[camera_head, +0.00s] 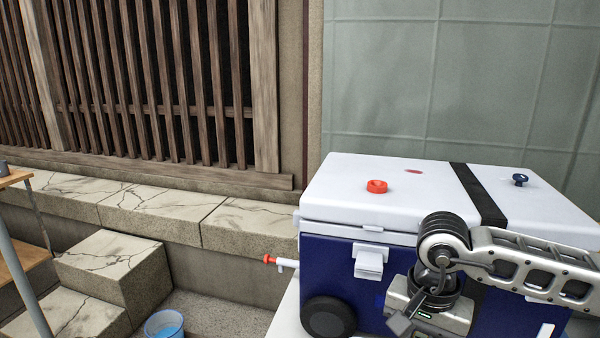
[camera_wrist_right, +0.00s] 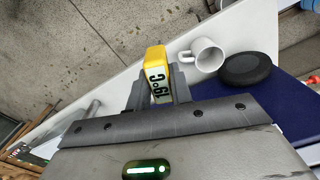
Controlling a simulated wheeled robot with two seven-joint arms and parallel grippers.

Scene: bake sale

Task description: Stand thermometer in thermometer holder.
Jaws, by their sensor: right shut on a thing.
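The thermometer (camera_wrist_right: 155,56) has a yellow head and a small display with digits, seen in the right wrist view. My right gripper (camera_wrist_right: 158,92) is shut on it, with a dark finger on each side. In the head view this gripper (camera_head: 402,322) is in front of the blue cooler, and the thermometer cannot be made out there. I cannot identify the thermometer holder for sure. A small orange ring-shaped piece (camera_head: 376,186) and a dark blue knob-like piece (camera_head: 520,180) stand on the cooler lid. My left gripper is out of view.
The blue cooler (camera_head: 337,262) with a white lid (camera_head: 440,190) fills the right side, its orange-tipped tap (camera_head: 270,260) sticking out left. A white mug (camera_wrist_right: 207,56) stands near the cooler's black wheel (camera_wrist_right: 246,69). A blue bucket (camera_head: 165,326) is below left.

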